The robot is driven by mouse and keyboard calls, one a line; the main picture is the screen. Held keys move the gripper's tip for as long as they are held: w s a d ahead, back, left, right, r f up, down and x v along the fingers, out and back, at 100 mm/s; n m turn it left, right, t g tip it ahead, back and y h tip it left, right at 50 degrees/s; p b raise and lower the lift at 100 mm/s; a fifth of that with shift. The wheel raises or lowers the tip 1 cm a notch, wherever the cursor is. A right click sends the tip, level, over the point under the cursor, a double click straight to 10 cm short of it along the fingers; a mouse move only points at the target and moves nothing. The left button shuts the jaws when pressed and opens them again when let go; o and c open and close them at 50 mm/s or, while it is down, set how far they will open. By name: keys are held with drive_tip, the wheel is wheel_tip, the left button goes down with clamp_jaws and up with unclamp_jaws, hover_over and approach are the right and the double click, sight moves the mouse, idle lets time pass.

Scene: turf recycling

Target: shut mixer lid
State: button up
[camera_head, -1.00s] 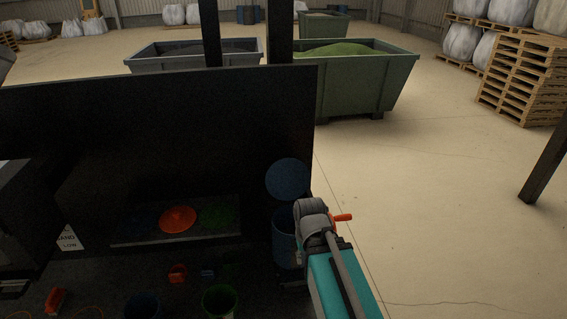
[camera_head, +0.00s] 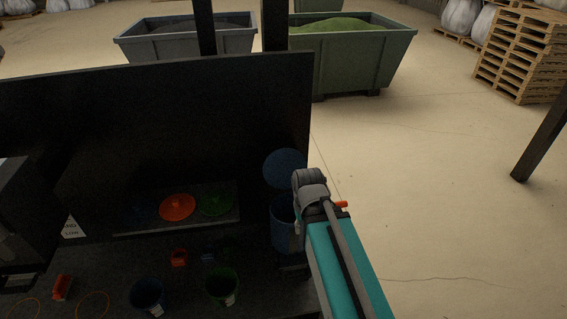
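A dark blue drum (camera_head: 281,228), which looks like the mixer, stands at the right end of the dark bench. Its round blue lid (camera_head: 285,167) is raised and tilted up at the back, so the drum looks open. My teal and grey arm reaches up from the lower right, and its grey wrist overlaps the right side of the drum. My gripper is hidden beyond the wrist, so its fingers and any contact with the lid do not show. A small orange piece, perhaps a handle, pokes out right of the wrist.
A tray (camera_head: 130,231) with an orange lid (camera_head: 177,207) and a green lid (camera_head: 216,202) lies left of the drum. A blue bucket (camera_head: 147,292) and a green bucket (camera_head: 222,287) stand in front. A dark panel (camera_head: 160,110) rises behind.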

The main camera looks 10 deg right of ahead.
wheel_tip(320, 180, down, 26)
drive_tip(key=b, duration=2.5)
drive_tip(key=shift+a+b, duration=0.15)
drive_tip(key=shift+b, duration=0.2)
drive_tip(key=shift+o, duration=0.3)
drive_tip(key=shift+r, duration=0.1)
drive_tip(key=shift+o, duration=0.9)
drive_tip(key=shift+a, duration=0.15)
